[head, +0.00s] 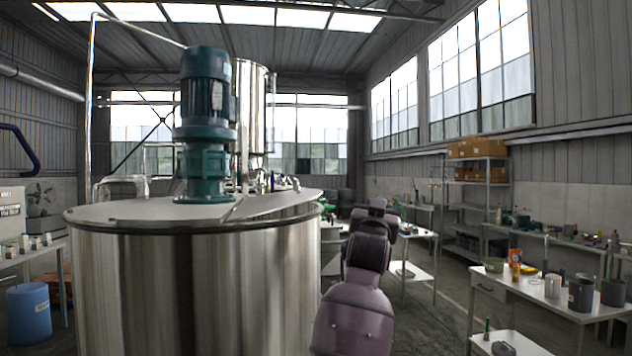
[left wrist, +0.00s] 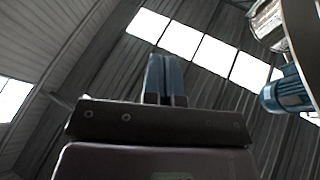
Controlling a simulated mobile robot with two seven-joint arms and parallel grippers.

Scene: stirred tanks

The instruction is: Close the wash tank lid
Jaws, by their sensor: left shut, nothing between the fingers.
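A large round steel tank (head: 200,285) stands close by at the left of the head view. Its grey top (head: 120,211) carries a tall teal motor (head: 207,125). Right of a seam, a lid section (head: 272,204) looks flat, level with the rim; I cannot tell whether it is fully seated. In the left wrist view my left gripper (left wrist: 160,80) is shut and empty, with the roof behind it. A blue motor (left wrist: 288,94) shows at that view's right edge, apart from the fingers. My right gripper cannot be made out.
One of my arm links rises just right of the tank. A white bench (head: 540,292) with cups and pots stands at the right, and shelving with boxes (head: 477,147) behind it. A blue drum (head: 29,313) is at the lower left. Open floor shows between tank and bench.

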